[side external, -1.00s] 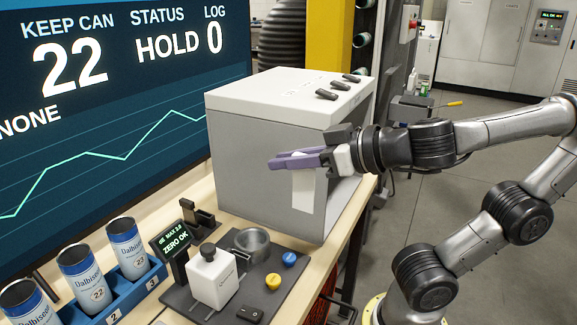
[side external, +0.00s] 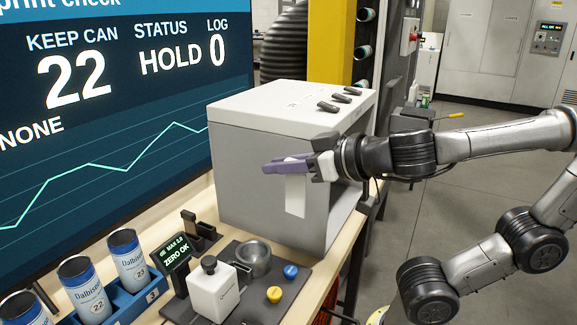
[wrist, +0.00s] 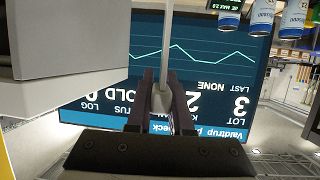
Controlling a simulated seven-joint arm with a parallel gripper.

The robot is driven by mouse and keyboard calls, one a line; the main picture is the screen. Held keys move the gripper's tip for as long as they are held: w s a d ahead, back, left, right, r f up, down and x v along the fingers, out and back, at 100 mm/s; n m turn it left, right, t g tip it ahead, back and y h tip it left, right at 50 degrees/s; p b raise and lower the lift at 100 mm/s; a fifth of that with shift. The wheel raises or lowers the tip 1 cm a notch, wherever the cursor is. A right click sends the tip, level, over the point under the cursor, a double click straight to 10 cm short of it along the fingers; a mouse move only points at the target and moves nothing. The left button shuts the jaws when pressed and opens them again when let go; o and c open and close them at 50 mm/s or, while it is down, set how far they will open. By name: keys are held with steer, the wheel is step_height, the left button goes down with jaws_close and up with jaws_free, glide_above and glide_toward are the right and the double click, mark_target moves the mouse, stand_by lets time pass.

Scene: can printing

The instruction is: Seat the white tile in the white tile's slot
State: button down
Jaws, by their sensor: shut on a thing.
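The white tile (side external: 296,195) is a thin pale plate hanging upright below the purple fingers of my gripper (side external: 287,164). A black notched holder (side external: 201,229) stands on the bench behind the small display. I cannot tell whether it is the white tile's slot.
The grey box (side external: 250,170) stands close behind the tile. A dark mat holds a white bottle (side external: 213,291), a metal cup (side external: 253,256), a blue knob (side external: 290,271) and a yellow knob (side external: 274,294). Cans stand in a blue rack (side external: 152,298) at left. A large screen (side external: 110,130) is behind.

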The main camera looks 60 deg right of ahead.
steer(key=w+d+f, duration=0.1)
steer(key=w+f, duration=0.2)
steer(key=w, duration=0.6)
steer(key=w+d+f, duration=0.2)
steer(key=w+f, duration=0.1)
steer(key=w, duration=0.7)
steer(key=w+d+f+n+y, duration=0.1)
steer(key=w+f, duration=0.3)
steer(key=w, duration=0.6)
steer(key=shift+d, duration=0.55)
steer(key=shift+f, duration=2.9)
steer(key=shift+f, duration=2.3)
steer(key=c, duration=0.7)
jaws_free()
steer(key=shift+c, duration=0.2)
steer(key=shift+s, duration=0.1)
